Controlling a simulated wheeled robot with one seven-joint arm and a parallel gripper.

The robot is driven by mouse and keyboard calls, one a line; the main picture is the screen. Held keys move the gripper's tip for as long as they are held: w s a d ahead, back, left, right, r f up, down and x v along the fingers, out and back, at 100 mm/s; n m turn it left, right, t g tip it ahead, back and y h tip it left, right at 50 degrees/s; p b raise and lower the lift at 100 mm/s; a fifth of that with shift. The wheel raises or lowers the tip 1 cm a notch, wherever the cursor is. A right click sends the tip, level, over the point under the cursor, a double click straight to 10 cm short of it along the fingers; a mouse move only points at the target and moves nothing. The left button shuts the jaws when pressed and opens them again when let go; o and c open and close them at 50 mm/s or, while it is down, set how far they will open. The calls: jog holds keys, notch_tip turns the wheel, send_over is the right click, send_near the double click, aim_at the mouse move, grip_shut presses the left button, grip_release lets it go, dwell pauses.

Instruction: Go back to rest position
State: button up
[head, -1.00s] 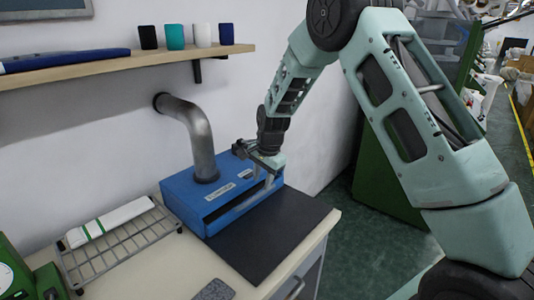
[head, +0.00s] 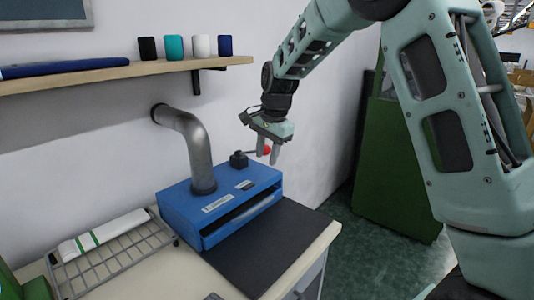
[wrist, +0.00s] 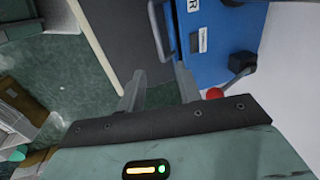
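My gripper (head: 268,150) hangs in the air above the right end of the blue box (head: 212,213) in the head view, apart from it. In the wrist view its two fingers (wrist: 160,90) stand apart with nothing between them. The blue box also shows in the wrist view (wrist: 212,50), below the fingers. A black block with a lever ending in a red knob (head: 267,150) sits on top of the box; the red knob also shows in the wrist view (wrist: 214,93), beside one finger. I cannot tell if the finger touches it.
A metal pipe (head: 198,150) rises from the box to the wall. A dark mat (head: 265,250) lies in front of it. A wire rack (head: 115,250) with a white and green packet stands left. A shelf (head: 110,76) with several small cylinders hangs above. A green cabinet (head: 395,165) stands right.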

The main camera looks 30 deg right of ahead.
jog(key=s+a+n+g+y, duration=0.1)
jog(key=s+a+n, duration=1.1)
jog(key=s+a, duration=0.65)
jog(key=s+f+n, duration=0.1)
jog(key=s+n, duration=0.4)
jog(key=s, duration=0.4)
jog(key=s+a+f+n+g+h, duration=0.1)
jog(key=s+n, duration=0.3)
jog(key=s, duration=0.5)
jog(key=shift+f+n, duration=0.4)
jog(key=shift+f, duration=0.35)
jog(key=shift+w, duration=0.1)
